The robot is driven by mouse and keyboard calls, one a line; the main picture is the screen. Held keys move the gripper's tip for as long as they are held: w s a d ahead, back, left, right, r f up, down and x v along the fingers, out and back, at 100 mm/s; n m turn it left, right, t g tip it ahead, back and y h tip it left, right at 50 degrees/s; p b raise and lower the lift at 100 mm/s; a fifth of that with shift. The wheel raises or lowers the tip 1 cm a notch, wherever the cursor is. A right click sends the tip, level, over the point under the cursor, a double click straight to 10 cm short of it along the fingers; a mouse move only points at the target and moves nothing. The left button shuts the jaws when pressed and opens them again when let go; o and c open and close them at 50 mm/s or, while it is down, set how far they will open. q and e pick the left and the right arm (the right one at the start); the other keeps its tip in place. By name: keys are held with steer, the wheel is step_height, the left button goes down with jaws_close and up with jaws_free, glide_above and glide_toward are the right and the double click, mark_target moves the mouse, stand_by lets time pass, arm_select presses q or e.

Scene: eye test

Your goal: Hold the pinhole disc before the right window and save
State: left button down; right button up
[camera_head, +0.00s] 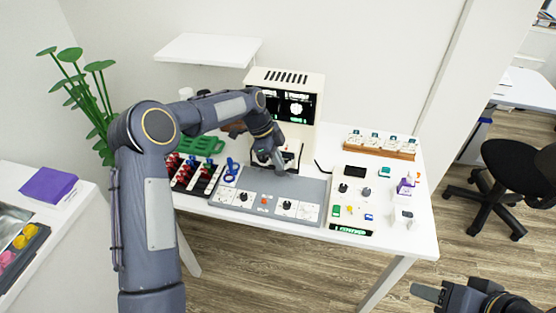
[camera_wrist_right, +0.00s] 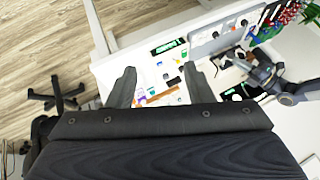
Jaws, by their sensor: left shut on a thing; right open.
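The white eye-test machine (camera_head: 309,83) stands at the back with a lit dark screen (camera_head: 288,106). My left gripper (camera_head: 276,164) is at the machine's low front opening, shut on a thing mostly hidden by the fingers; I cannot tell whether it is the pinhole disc. The right window cannot be made out behind my arm. A grey control panel (camera_head: 258,184) with white plates, black knobs and a small red button (camera_head: 264,200) lies in front. No save label is readable. My right gripper (camera_head: 428,294) is open and empty, away from the table; its two fingers show in the right wrist view (camera_wrist_right: 160,84).
A lens rack (camera_head: 184,186) with red and black pieces, blue rings (camera_head: 231,170) and a green tray (camera_head: 202,145) are at the left. A wooden holder (camera_head: 380,150) and small coloured pieces are at the right. A black chair (camera_head: 515,170) stands beyond the table.

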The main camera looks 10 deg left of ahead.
steer(key=shift+f, duration=0.15)
steer(key=shift+c, duration=0.2)
jaws_close()
stand_by(1.7)
